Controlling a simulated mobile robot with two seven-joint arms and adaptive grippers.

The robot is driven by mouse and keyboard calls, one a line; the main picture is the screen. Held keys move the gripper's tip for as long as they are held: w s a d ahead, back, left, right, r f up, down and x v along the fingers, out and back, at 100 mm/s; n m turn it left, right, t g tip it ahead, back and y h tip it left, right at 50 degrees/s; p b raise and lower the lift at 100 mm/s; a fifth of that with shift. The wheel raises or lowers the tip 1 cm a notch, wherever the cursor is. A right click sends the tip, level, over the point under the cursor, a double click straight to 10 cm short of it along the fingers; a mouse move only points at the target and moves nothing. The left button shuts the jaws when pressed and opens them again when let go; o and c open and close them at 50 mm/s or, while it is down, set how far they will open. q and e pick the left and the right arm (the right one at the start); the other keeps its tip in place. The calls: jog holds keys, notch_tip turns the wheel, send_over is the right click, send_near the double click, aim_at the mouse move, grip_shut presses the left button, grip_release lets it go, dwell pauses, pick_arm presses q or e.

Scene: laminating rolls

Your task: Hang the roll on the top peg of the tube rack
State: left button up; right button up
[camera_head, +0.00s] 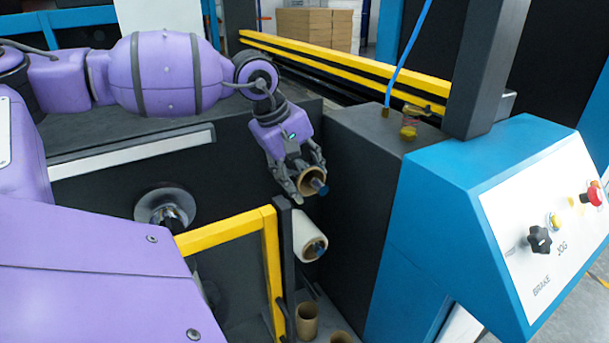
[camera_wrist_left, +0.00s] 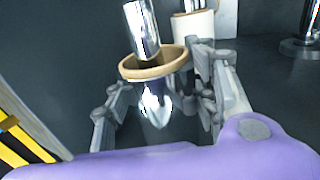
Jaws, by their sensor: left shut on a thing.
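The roll (camera_head: 306,181) shows its tan cardboard core end in the head view. In the left wrist view the roll (camera_wrist_left: 128,71) has a tan rim, with a shiny surface below it. My left gripper (camera_head: 301,178) is shut on the roll, one finger on each side. The top peg (camera_head: 320,187) sticks out of the near end of the core, so the roll appears to be around it. The peg (camera_wrist_left: 141,28) looks like bright chrome in the wrist view. The tube rack (camera_head: 286,250) is a dark upright post below the gripper. My right gripper is not in view.
A white roll (camera_head: 308,246) hangs on a lower peg. Brown tubes (camera_head: 307,322) stand at the bottom. A yellow rail (camera_head: 270,265) is left of the rack. A dark machine block and a blue control panel (camera_head: 440,190) stand close on the right.

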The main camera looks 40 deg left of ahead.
pick_arm(q)
jog(key=o, duration=1.5)
jog(key=shift+c, duration=0.2)
jog(key=v, duration=1.2)
